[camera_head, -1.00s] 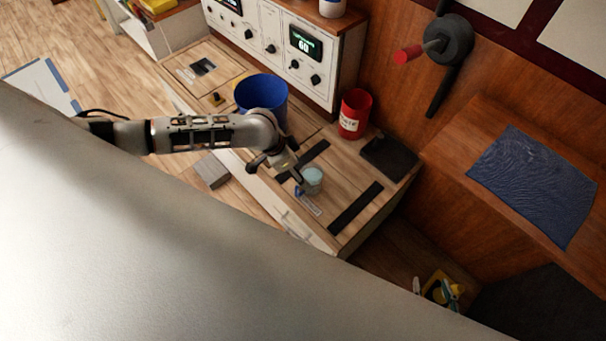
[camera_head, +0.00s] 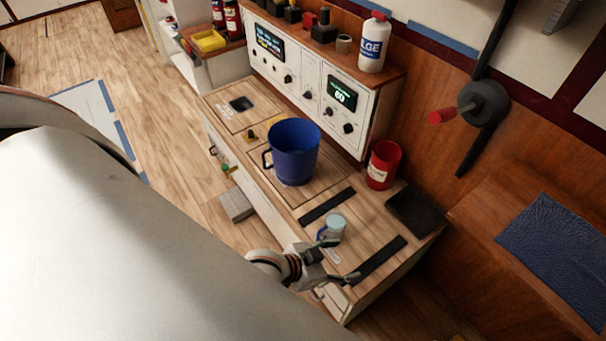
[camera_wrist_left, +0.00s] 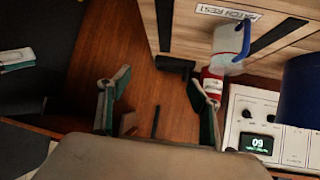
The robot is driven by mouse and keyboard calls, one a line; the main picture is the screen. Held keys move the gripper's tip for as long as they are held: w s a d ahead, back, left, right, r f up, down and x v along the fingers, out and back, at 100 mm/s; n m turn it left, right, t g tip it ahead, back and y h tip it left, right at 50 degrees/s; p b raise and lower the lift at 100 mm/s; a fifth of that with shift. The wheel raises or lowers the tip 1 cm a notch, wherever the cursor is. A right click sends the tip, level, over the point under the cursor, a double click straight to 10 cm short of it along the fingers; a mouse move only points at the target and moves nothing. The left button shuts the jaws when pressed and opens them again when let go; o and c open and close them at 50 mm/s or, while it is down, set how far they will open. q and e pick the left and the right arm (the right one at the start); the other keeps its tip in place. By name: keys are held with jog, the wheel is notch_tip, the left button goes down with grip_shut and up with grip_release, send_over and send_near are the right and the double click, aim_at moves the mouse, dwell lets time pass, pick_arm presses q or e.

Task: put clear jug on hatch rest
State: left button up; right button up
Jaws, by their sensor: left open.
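The clear jug (camera_head: 332,229), pale and see-through, stands upright on the wooden counter between two dark strips. In the left wrist view the clear jug (camera_wrist_left: 227,42) shows a blue handle, beside the HATCH REST label (camera_wrist_left: 228,12) on the wooden panel. The hatch rest (camera_head: 356,238) appears to be this panel between the strips. My left gripper (camera_head: 338,262) is open at the counter's front edge, just in front of the jug. In the left wrist view my left gripper (camera_wrist_left: 159,100) has nothing between its fingers; the jug lies beyond the right finger. My right gripper is out of view.
A large blue mug (camera_head: 294,152) stands further left on the counter. A red container (camera_head: 383,166) and a dark flat pad (camera_head: 415,210) are behind the jug. A control panel (camera_head: 312,90) backs the counter. A lever (camera_head: 482,104) is on the wall.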

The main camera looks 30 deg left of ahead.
pick_arm(q)
jog(key=s+a+n+t+y, duration=0.1)
jog(key=s+a+y, duration=0.2)
jog(key=s+a, duration=0.3)
jog(key=shift+s+a+f, duration=0.25)
jog(key=shift+a+f, duration=0.1)
jog(key=shift+a, duration=0.55)
jog(key=shift+s+d+r+p, duration=0.1)
jog(key=shift+d+r+p, duration=0.05)
jog(key=shift+r+p, duration=0.6)
jog(key=shift+f, duration=0.1)
